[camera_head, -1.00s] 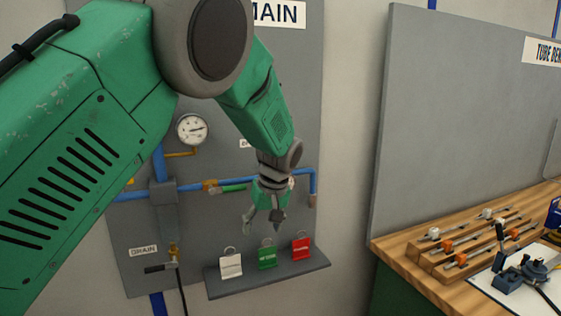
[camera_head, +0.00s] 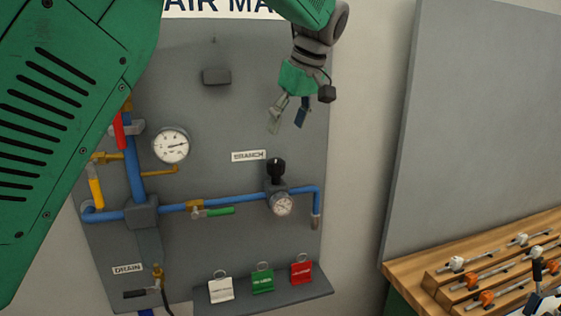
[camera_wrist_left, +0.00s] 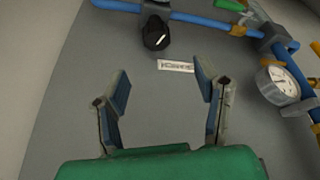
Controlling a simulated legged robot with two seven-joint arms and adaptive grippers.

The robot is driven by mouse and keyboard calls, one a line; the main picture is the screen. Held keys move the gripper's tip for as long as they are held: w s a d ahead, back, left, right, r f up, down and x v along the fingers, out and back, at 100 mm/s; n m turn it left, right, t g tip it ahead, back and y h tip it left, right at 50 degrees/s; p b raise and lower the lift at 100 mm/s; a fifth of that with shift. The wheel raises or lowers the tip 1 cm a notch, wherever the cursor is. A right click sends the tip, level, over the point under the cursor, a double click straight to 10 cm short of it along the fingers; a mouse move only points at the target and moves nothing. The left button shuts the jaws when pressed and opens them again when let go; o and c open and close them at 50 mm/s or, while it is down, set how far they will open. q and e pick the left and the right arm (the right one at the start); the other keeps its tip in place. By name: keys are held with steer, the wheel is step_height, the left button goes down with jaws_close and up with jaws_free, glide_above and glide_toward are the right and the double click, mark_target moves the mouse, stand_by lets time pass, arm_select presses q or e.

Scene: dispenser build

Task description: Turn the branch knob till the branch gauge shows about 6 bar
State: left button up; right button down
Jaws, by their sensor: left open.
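The branch knob (camera_head: 276,168) is black and stands on top of a regulator on the blue pipe, right of the BRANCH label (camera_head: 249,155). The small round branch gauge (camera_head: 282,204) sits on the regulator below the knob; its reading is too small to tell. My left gripper (camera_head: 288,130) is open and empty, above the knob and apart from it, fingers pointing down. In the left wrist view the knob (camera_wrist_left: 156,33) lies beyond the open fingers (camera_wrist_left: 162,92), left of the label.
A larger gauge (camera_head: 171,145) hangs at the left of the grey panel. A green-handled valve (camera_head: 215,211) sits on the branch pipe. White, green and red tags (camera_head: 262,278) stand on a shelf below. A wooden bench (camera_head: 420,276) is at the right.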

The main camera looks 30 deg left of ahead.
mark_target(276, 160)
arm_select(q)
steer(key=x, duration=0.7)
steer(key=w+p+x, duration=0.1)
steer(key=x, duration=0.3)
steer(key=shift+d, duration=0.1)
steer(key=shift+s+a+f, duration=0.25)
steer(key=shift+s+f, duration=0.05)
steer(key=shift+s, duration=0.05)
steer(key=shift+w+d+f, duration=0.1)
steer(key=shift+w+f, duration=0.15)
steer(key=c, duration=0.9)
steer(key=shift+r, duration=0.1)
steer(key=shift+c, duration=1.2)
